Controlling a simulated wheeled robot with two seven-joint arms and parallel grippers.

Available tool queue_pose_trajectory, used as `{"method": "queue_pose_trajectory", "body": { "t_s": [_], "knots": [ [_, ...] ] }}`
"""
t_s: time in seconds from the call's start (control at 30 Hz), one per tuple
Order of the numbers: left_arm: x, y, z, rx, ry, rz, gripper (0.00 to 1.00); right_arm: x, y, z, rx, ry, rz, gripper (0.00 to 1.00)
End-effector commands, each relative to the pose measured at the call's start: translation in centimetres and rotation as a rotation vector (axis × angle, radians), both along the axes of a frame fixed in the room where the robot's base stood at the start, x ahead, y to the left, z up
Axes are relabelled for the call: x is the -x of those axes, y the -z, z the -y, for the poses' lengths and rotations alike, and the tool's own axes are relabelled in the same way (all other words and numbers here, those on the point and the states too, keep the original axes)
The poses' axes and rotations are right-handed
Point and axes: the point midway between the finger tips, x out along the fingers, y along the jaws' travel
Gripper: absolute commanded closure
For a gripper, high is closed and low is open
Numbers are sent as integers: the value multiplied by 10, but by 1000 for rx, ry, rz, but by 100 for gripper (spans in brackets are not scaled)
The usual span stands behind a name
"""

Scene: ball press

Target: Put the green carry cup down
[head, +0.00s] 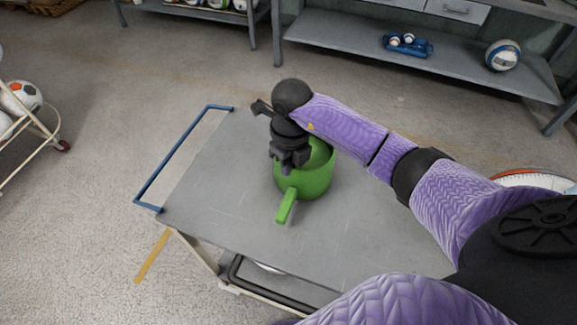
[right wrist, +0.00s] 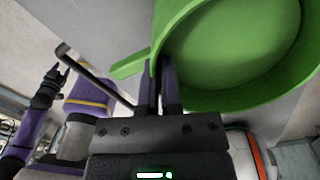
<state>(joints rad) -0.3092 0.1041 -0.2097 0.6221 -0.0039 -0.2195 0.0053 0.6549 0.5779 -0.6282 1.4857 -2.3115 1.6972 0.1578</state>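The green carry cup (head: 316,184) is upright over the grey top of a cart (head: 235,210), with its handle (head: 286,206) pointing toward the front. I cannot tell whether its base touches the top. My right gripper (head: 290,160) is at the cup's left rim, pointing down. In the right wrist view its fingers (right wrist: 161,85) are close together with the cup's wall (right wrist: 225,98) between them. The cup looks empty inside. My left gripper (right wrist: 52,80) shows small at the left of the right wrist view; its fingers are too small to read.
The cart has a blue rail (head: 180,155) on its left side. The top is bare around the cup. A ball rack (head: 30,125) stands at the far left.

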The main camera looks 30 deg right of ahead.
Motion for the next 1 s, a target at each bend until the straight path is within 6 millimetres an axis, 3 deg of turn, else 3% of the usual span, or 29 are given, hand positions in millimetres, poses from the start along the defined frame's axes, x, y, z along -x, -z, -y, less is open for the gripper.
{"method": "queue_pose_trajectory", "body": {
  "t_s": [0.03,0.37,0.4,0.53,0.77,0.87,1.0],
  "knots": [
    [0,4,0,1,0,0,41,0,8,0,1,0,-2,100],
    [-1,5,1,2,1,4,41,0,10,0,1,-1,0,100],
    [-2,4,1,2,1,4,41,0,9,0,1,-1,0,87],
    [-3,4,1,3,1,7,41,0,8,0,1,-1,0,60],
    [-4,3,1,2,1,8,41,0,8,0,1,-1,0,60],
    [-4,-3,1,2,1,10,41,-1,-5,1,1,-1,4,60],
    [-6,-15,0,1,3,14,41,-2,-45,3,2,-1,8,60]
  ]
}}
